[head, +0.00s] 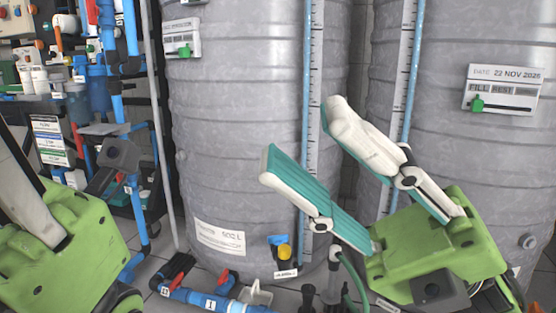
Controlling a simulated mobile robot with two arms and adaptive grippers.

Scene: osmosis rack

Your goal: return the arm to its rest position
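My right gripper (300,130) is in the lower right of the head view. Its two teal-and-white fingers are spread apart with nothing between them. It is in front of the two grey tanks, and its green body covers part of the right tank's base. My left gripper's green body (62,250) is at the lower left edge. A pale finger part lies against it, but the fingertips are cut off or hidden, so I cannot tell how it stands.
A large grey tank (240,120) stands in the middle and another grey tank (470,150) at right. Blue pipes (215,302) with valves run along the floor. A rack of pipework (105,60) fills the left. A yellow-and-blue valve (283,252) sits low on the middle tank.

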